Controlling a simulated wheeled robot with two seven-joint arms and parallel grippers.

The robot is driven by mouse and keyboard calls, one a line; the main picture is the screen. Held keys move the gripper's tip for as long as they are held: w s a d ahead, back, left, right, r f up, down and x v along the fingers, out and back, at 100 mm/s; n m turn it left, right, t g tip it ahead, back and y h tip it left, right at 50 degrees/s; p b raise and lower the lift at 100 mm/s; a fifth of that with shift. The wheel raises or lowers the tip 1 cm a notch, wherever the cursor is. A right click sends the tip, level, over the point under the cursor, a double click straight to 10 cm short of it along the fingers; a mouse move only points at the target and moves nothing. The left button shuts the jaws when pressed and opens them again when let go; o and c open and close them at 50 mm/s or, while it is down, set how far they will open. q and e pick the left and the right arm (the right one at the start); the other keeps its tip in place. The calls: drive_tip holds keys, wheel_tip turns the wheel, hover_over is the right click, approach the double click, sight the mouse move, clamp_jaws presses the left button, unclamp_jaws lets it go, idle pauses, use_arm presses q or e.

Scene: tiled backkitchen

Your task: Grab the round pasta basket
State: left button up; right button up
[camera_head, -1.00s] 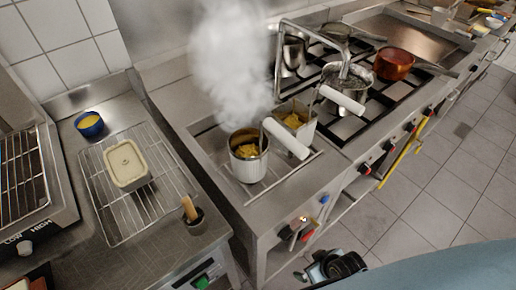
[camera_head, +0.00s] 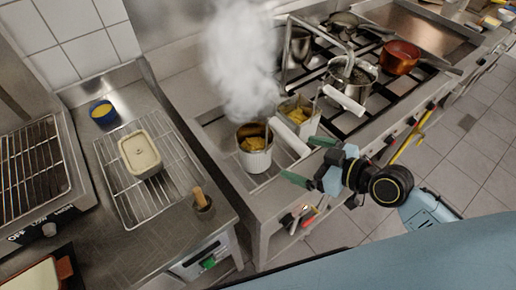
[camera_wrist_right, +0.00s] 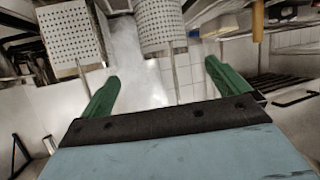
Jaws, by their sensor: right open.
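The round pasta basket (camera_head: 255,160) holds yellow pasta and sits in the cooker well at the left end of the range. Its white handle (camera_head: 291,137) slants down to the right. My right gripper (camera_head: 308,160) is open and empty, with green fingers on the right of the basket, near the handle's lower end and apart from the basket. In the right wrist view the perforated round basket (camera_wrist_right: 160,24) is at the top, beyond the open fingers (camera_wrist_right: 167,88). My left gripper is not in view.
A square pasta basket (camera_head: 312,124) with pasta stands just behind the round one. Steam (camera_head: 240,70) rises there. Pots, including a copper one (camera_head: 401,54), stand on the burners. A rack with a beige container (camera_head: 140,155) is on the left counter.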

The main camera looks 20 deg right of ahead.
sight(270, 147)
drive_tip(key=x, duration=0.7)
drive_tip(key=shift+w+a+p, duration=0.2)
drive_tip(key=shift+w+p, duration=0.05)
drive_tip(key=shift+p, duration=0.15)
drive_tip(key=shift+a+r+p+x, duration=0.15)
drive_tip(key=shift+p+x, duration=0.15)
drive_tip(key=shift+x, duration=1)
drive_tip(key=shift+a+r+p+x, duration=0.1)
drive_tip(key=shift+p+x, duration=0.2)
drive_tip(key=shift+x, duration=1.05)
drive_tip(key=shift+s, duration=0.1)
drive_tip(key=shift+c, duration=0.3)
